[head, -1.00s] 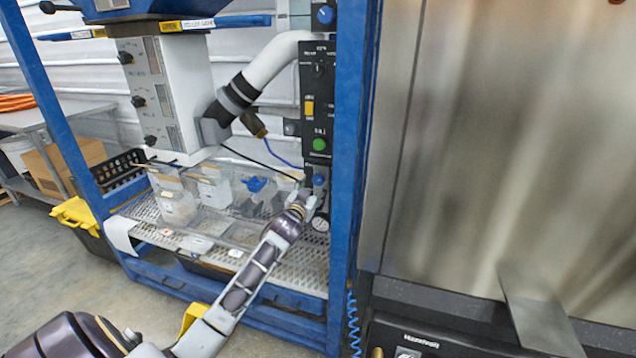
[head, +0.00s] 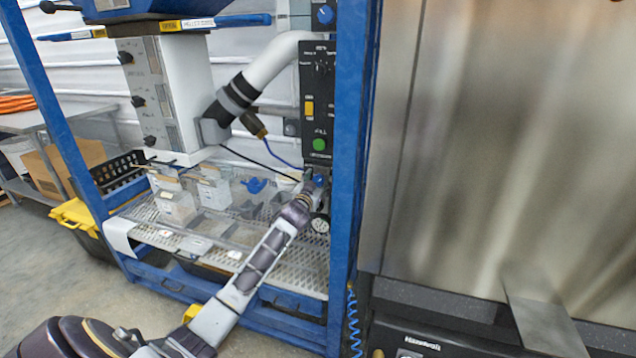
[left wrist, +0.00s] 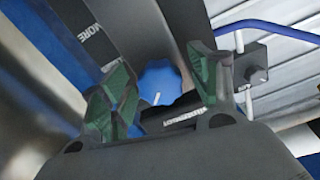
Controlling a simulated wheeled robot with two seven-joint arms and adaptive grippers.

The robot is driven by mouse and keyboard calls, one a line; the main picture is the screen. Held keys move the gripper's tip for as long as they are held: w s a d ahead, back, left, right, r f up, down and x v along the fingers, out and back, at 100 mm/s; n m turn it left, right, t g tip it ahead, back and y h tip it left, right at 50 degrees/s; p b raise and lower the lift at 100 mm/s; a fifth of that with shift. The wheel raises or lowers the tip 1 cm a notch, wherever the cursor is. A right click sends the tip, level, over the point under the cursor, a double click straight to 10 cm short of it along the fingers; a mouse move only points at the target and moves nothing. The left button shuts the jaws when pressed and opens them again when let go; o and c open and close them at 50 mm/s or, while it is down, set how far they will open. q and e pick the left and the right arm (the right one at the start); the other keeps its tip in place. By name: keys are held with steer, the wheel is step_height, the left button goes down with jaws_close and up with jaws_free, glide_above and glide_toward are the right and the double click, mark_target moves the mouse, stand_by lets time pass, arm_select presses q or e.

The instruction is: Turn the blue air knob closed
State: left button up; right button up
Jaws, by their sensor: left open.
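The blue air knob (head: 319,180) is on the valve assembly below the black control panel, at the right post of the blue frame. In the left wrist view the blue knob (left wrist: 160,82) shows between the two green-padded fingers, with a white line on its face. My left gripper (head: 314,190) is at the knob in the head view, partly hidden by its own wrist. In the left wrist view my left gripper (left wrist: 160,92) is open, a finger on each side of the knob with visible gaps. My right gripper is not in view.
The black control panel (head: 318,105) with a green button is just above. A round gauge (head: 320,225) sits below the knob. The blue post (head: 349,150) stands close on the right. Clear bins (head: 176,207) stand on the perforated shelf to the left.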

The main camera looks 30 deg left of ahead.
arm_select(q)
steer(key=c, duration=1)
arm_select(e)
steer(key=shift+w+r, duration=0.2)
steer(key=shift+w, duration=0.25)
